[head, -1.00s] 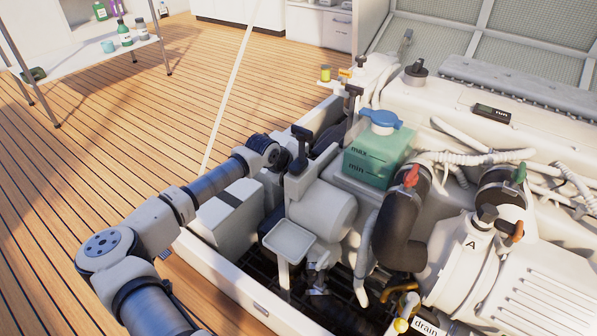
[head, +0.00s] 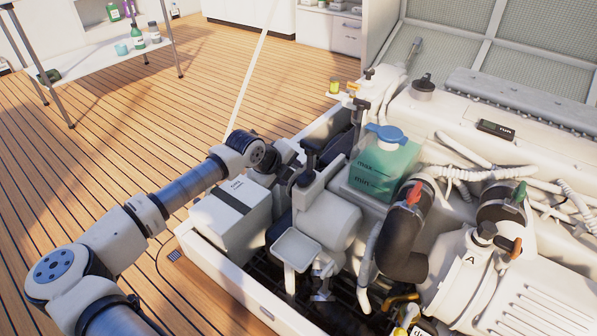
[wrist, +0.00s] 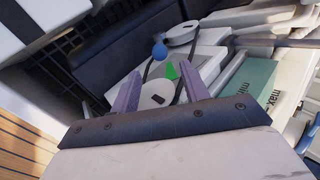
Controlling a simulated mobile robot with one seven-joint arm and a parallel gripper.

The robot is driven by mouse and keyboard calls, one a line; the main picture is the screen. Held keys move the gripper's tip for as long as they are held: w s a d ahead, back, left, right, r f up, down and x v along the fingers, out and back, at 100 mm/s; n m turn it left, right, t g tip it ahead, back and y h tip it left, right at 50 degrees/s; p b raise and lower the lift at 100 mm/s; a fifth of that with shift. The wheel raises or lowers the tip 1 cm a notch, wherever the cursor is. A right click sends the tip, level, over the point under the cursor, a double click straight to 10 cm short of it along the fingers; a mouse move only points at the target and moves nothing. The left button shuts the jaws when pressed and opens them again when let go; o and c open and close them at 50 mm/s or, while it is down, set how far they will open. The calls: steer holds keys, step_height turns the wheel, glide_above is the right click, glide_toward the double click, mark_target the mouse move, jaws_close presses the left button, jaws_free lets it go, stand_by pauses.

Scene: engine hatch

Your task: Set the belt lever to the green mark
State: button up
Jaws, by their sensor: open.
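The belt lever appears to be the part with a blue ball knob (wrist: 160,51) in the wrist view, just beyond my fingertips. A green pointed mark (wrist: 171,71) shows on the pale housing to the right of and below the knob. My gripper (wrist: 159,70) is open, its two purplish fingers apart with nothing held between them. The knob lies ahead of the gap between the fingers, apparently apart from them. A white pulley (wrist: 155,96) and a dark belt show between the fingers. In the head view the lever and mark are hidden behind engine parts.
The green coolant tank (head: 385,165) with a blue cap stands right of my gripper. A white box (head: 232,218) sits in the hatch below my forearm. A dark-topped post (head: 308,160) and a grey tray (head: 296,250) stand close by. Open deck lies to the left.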

steer(key=v, duration=0.2)
steer(key=shift+s+a+r, duration=0.1)
steer(key=shift+s+r, duration=0.1)
steer(key=shift+r, duration=0.05)
steer(key=shift+r, duration=0.1)
